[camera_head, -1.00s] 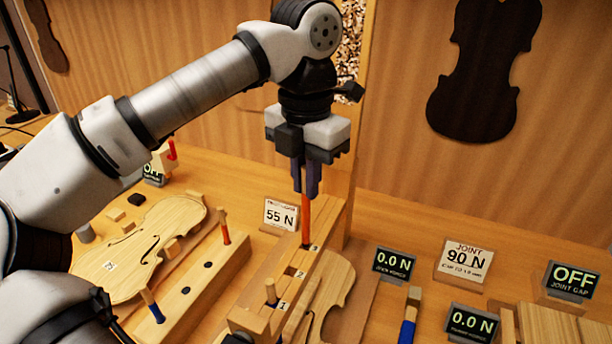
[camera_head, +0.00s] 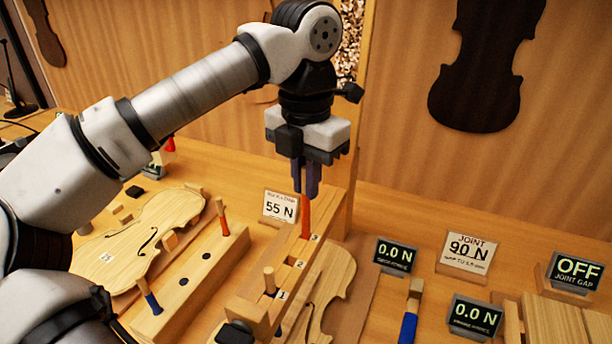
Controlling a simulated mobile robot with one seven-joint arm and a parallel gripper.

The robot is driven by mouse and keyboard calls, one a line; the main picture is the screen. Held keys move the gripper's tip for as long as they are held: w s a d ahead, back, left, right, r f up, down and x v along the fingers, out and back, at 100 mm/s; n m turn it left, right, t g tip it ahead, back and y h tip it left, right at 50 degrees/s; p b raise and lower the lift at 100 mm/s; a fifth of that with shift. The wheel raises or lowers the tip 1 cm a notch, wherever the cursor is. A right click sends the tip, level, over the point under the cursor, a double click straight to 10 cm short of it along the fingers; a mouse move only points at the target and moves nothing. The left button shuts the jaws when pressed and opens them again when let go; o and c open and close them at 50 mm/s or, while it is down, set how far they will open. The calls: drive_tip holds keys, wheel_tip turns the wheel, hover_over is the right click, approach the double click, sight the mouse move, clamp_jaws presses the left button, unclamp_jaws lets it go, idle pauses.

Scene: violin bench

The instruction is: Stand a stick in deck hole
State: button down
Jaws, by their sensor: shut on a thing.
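My gripper (camera_head: 307,190) points down and is shut on an orange stick (camera_head: 306,217). The stick is upright, and its lower end meets the top of the numbered wooden deck (camera_head: 252,288) beside the label 3. I cannot tell how deep it sits, or whether it is inside a hole. A plain wooden peg (camera_head: 269,280) stands near label 1. Label 2 has a dark opening beside it. A wooden rack (camera_head: 190,283) at the left has dark holes, an orange-tipped stick (camera_head: 222,215) and a blue-tipped stick (camera_head: 150,297).
A violin plate (camera_head: 140,240) lies left of the rack, and another (camera_head: 330,290) lies right of the deck. A 55 N sign (camera_head: 279,207) stands behind the deck. Displays and a 90 N sign (camera_head: 467,257) stand at the right. A blue-handled tool (camera_head: 411,312) is in front.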

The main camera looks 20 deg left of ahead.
sight(306, 222)
drive_tip(key=shift+f+b, duration=3.45)
drive_tip(key=shift+f, duration=1)
drive_tip(key=c, duration=1.4)
unclamp_jaws()
drive_tip(key=shift+r, duration=0.1)
wheel_tip(306, 222, up, 14)
drive_tip(key=p, duration=1)
drive_tip(key=shift+f, duration=0.25)
